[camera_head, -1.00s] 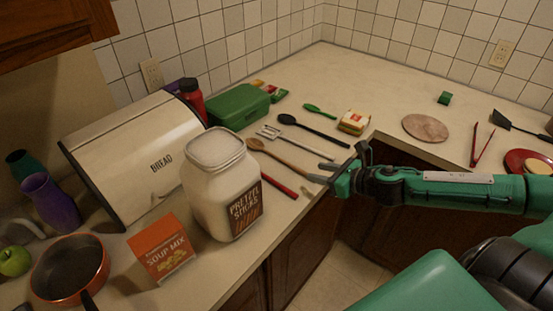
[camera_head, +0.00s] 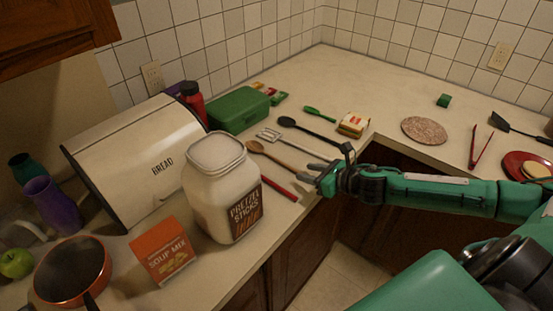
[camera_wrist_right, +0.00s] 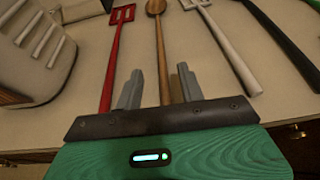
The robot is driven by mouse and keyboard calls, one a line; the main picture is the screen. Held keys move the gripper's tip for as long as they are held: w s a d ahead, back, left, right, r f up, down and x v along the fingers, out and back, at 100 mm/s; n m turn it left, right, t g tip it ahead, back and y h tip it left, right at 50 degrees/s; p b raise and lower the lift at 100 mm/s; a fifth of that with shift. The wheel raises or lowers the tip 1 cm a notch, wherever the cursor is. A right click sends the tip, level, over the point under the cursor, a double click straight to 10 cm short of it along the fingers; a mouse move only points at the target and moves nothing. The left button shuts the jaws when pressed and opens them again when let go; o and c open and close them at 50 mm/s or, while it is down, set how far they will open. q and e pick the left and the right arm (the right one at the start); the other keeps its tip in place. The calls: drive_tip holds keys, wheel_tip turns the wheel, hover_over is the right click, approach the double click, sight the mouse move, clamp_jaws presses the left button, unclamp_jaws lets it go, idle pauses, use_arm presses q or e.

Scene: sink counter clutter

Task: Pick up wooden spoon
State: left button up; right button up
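The wooden spoon (camera_head: 276,160) lies flat on the counter, its bowl toward the back and its handle toward the front edge. It also shows in the right wrist view (camera_wrist_right: 159,42), upright in the picture. My right gripper (camera_head: 322,178) is at the counter's front edge by the handle end. In the right wrist view the gripper (camera_wrist_right: 159,88) is open, with the handle in line between its two fingers. I cannot tell how far the fingers are above the counter. The handle's end is hidden behind the gripper body. My left gripper is not in view.
A red slotted spatula (camera_wrist_right: 115,55) lies left of the spoon, a grey slotted turner (camera_wrist_right: 228,45) right of it. A black spoon (camera_head: 310,130) lies farther back. A pretzel jar (camera_head: 215,180) stands near the red utensil. A sandwich (camera_head: 353,125) sits beyond the gripper.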

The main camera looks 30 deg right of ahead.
sight(294, 169)
drive_tip(key=x, duration=0.1)
drive_tip(key=p+x, duration=0.1)
drive_tip(key=shift+w, duration=0.5)
drive_tip(key=shift+w+a+f, duration=0.25)
drive_tip(key=shift+w+f, duration=0.15)
drive_tip(key=shift+w, duration=0.1)
clamp_jaws()
